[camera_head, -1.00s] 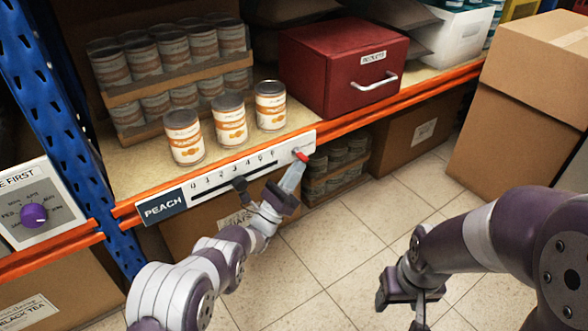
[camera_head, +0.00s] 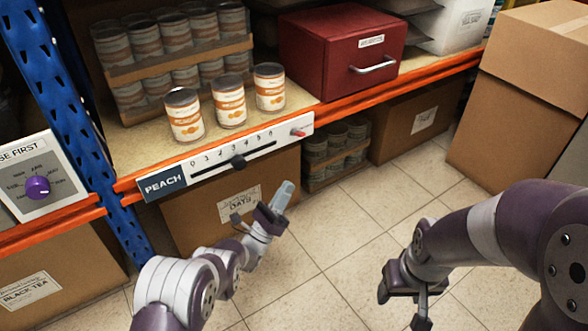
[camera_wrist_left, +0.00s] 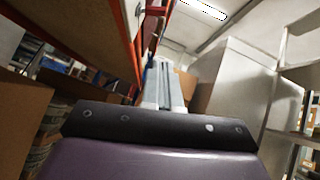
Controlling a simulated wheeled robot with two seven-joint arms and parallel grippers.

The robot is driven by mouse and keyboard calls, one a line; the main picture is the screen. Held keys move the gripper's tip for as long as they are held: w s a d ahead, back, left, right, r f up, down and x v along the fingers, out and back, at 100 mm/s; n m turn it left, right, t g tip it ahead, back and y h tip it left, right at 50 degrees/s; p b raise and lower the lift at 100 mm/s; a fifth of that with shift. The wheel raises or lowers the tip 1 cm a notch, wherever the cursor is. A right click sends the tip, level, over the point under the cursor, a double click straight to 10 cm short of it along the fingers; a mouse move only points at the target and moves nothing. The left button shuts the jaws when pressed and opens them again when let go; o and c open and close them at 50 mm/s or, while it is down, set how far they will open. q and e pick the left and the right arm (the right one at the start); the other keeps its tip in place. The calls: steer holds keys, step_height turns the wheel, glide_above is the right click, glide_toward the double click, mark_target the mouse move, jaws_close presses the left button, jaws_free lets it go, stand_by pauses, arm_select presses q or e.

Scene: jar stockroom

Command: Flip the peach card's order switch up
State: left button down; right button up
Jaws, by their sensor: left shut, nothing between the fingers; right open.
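The peach card (camera_head: 215,162) is a white strip on the orange shelf edge, with a dark PEACH label at its left end. Its black slider knob (camera_head: 237,162) is near the middle of a 0 to 6 scale. The red order switch (camera_head: 299,134) is at the card's right end; whether it is up or down is too small to tell. My left gripper (camera_head: 284,193) is shut and empty, below the switch and apart from it. Its fingers also show in the wrist view (camera_wrist_left: 163,85). My right gripper (camera_head: 402,309) is open over the floor at lower right.
Three peach cans (camera_head: 229,101) stand on the shelf behind the card. A red box (camera_head: 335,55) stands to their right. A grey panel with a purple dial (camera_head: 37,186) is at left, past a blue post (camera_head: 75,130). Cartons (camera_head: 210,215) are below the shelf. The floor between my arms is clear.

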arm_select(q)
steer(key=shift+v, duration=1.25)
steer(key=shift+s+d, duration=0.1)
steer(key=shift+d, duration=0.05)
